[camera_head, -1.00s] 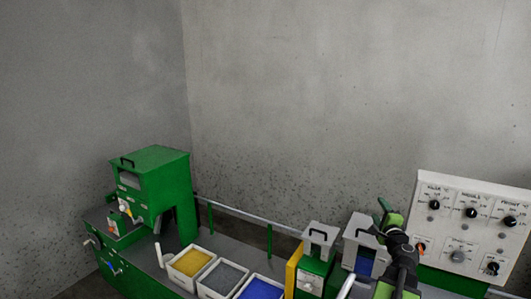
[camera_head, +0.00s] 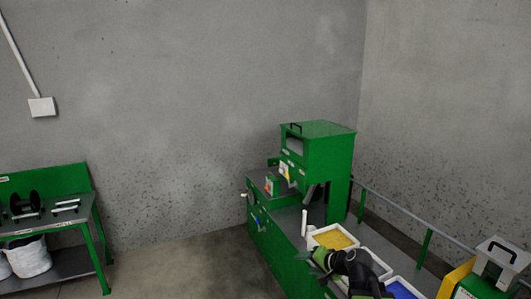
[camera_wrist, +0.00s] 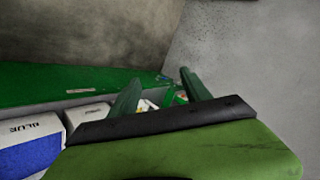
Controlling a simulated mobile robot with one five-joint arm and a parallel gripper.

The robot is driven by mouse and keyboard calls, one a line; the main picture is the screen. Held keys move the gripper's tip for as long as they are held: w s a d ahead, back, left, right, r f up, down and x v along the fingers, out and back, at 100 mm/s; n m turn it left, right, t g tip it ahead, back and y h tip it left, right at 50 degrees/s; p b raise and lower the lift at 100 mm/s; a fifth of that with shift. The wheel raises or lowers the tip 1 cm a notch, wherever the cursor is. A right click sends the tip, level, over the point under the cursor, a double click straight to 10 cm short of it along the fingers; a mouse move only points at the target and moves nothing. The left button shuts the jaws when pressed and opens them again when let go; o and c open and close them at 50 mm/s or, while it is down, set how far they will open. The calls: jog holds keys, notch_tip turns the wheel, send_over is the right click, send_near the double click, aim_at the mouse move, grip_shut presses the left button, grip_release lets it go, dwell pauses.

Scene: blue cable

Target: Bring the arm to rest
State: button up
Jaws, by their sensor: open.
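My gripper (camera_head: 322,262) shows at the lower middle right of the head view, with part of my dark arm behind it. It is in front of the white-rimmed trays in the picture and partly covers them. In the wrist view its two green fingers (camera_wrist: 162,90) stand apart. I see nothing held between them; small items behind show through the gap. Whether the fingers touch anything cannot be told.
A green machine (camera_head: 318,165) stands on the bench by the corner. A yellow-filled tray (camera_head: 335,237) and a blue-filled tray (camera_head: 402,290) sit near my arm. A green table (camera_head: 85,212) with spools is at left. Floor (camera_head: 190,270) between is clear. The wrist view shows a white bin (camera_wrist: 30,130).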

jog(key=s+a+f+n+g+h+b, duration=0.1)
jog(key=s+a+f+n+g+b, duration=0.1)
jog(key=s+a+f+n+g, duration=0.35)
jog(key=s+d+f+g+h, duration=0.3)
jog(key=s+d+f, duration=0.3)
jog(key=s, duration=0.4)
jog(key=shift+s+d+h, duration=0.25)
jog(key=shift+d+h, duration=0.05)
jog(key=shift+h, duration=0.6)
